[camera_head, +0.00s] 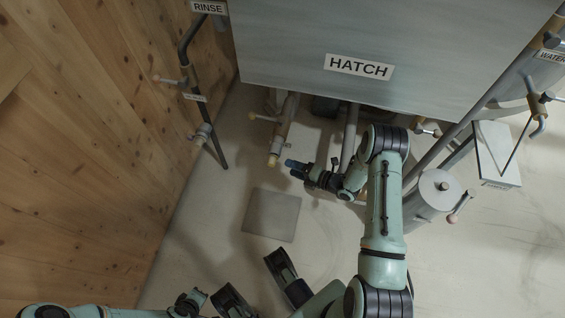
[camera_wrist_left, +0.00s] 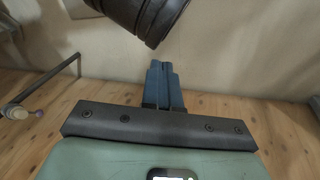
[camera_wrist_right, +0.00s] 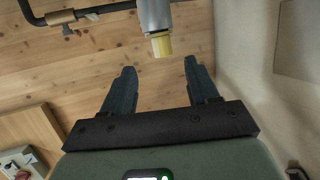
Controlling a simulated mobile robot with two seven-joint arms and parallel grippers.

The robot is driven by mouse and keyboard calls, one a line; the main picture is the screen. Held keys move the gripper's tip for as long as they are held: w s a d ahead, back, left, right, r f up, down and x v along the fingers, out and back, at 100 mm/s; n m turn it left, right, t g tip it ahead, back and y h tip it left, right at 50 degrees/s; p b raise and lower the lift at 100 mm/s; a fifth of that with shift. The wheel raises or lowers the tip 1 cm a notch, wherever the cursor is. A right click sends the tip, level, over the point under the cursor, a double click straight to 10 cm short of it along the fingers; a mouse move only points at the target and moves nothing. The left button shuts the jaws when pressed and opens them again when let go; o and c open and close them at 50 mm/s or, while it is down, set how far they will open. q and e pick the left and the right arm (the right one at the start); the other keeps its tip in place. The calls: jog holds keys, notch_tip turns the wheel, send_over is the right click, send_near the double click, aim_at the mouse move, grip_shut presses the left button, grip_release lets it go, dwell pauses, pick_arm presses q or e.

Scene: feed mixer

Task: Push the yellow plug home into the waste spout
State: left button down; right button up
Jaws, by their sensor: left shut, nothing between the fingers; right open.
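The waste spout (camera_head: 287,118) is a grey pipe angling down below the hatch, with the yellow plug (camera_head: 273,161) at its lower end. In the right wrist view, the plug (camera_wrist_right: 162,46) protrudes from the grey spout end (camera_wrist_right: 154,14); how deep it sits cannot be told. My right gripper (camera_head: 290,168) is just right of the plug in the head view. In the right wrist view, its blue fingers (camera_wrist_right: 160,67) are open and empty, with the plug beyond the gap between their tips, apart from both. My left gripper (camera_wrist_left: 164,67) is shut and empty, away from the spout.
The hatch panel (camera_head: 410,50) overhangs the spout. A lever with a pale knob (camera_head: 253,116) sticks out beside the spout. The rinse pipe (camera_head: 208,125) and wooden wall (camera_head: 90,120) stand to the left. A grey floor plate (camera_head: 271,215) lies below, with clear floor around it.

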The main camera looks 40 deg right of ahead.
pick_arm(q)
jog(key=shift+s+d+r+p, duration=0.2)
jog(key=shift+s+d+r, duration=0.1)
jog(key=shift+s, duration=0.15)
jog(key=shift+s+d+r+p, duration=0.15)
jog(key=shift+s+r+p, duration=0.1)
jog(key=shift+s, duration=0.15)
pick_arm(e)
jog(key=v, duration=0.5)
jog(key=shift+s, duration=0.15)
